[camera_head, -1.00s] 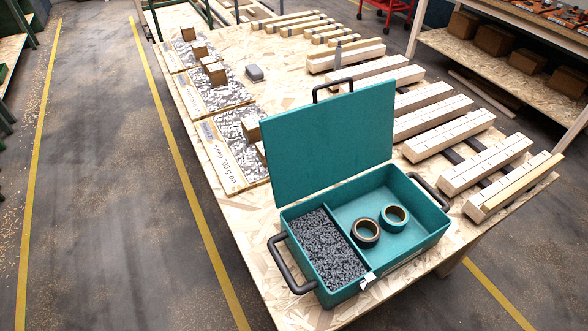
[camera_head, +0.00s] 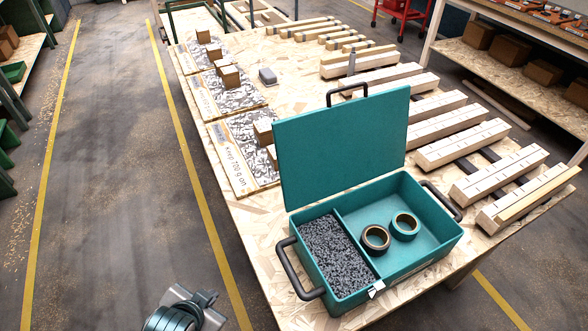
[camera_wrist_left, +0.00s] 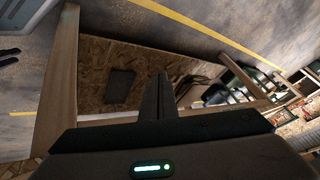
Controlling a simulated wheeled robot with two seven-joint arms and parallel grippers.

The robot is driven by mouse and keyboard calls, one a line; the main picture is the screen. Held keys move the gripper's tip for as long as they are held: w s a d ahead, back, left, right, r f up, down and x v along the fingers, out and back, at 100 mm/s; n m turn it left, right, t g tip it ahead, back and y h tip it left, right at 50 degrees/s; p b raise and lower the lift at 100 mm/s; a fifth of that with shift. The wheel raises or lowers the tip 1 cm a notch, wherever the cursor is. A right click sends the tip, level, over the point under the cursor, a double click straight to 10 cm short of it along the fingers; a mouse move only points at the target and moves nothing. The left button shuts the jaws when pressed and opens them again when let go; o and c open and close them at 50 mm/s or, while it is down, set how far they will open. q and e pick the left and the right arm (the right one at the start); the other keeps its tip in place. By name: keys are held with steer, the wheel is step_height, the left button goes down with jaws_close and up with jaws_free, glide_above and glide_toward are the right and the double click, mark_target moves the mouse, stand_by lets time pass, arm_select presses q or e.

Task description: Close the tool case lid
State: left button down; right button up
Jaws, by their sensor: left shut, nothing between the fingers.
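The teal tool case (camera_head: 440,240) stands at the near end of the workbench. Its lid (camera_head: 342,142) is open, standing up and leaning slightly back, with a dark handle (camera_head: 347,92) on its top edge. Inside are a compartment of grey small parts (camera_head: 335,255) and two tape rolls (camera_head: 375,240) (camera_head: 404,226). Part of my left arm with the gripper (camera_head: 200,297) shows at the bottom, left of the bench and apart from the case. In the left wrist view the gripper's fingers (camera_wrist_left: 160,95) are together and empty. My right gripper is out of view.
The workbench (camera_head: 262,235) holds labelled trays with small boxes (camera_head: 230,78) at left and several wooden beams (camera_head: 465,143) at right. Dark side handles (camera_head: 298,270) stick out from the case. The floor (camera_head: 110,180) left of the bench is clear.

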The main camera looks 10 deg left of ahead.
arm_select(q)
steer(key=w+r+m+t, duration=1.2)
steer(key=w+r+m, duration=0.3)
steer(key=w+r, duration=0.8)
steer(key=w+d+r+n+g+h, duration=0.4)
steer(key=r+n+h, duration=0.4)
steer(key=n, duration=0.4)
steer(key=w+d+r+n+g+h, duration=0.4)
steer(key=d+r+n+g+h, duration=0.3)
steer(key=n+h, duration=0.3)
steer(key=r+n+g, duration=0.1)
steer(key=n, duration=0.1)
steer(key=shift+w+n+g, duration=0.25)
steer(key=shift+n+g, duration=0.05)
steer(key=shift+n, duration=0.1)
steer(key=shift+d+r, duration=0.1)
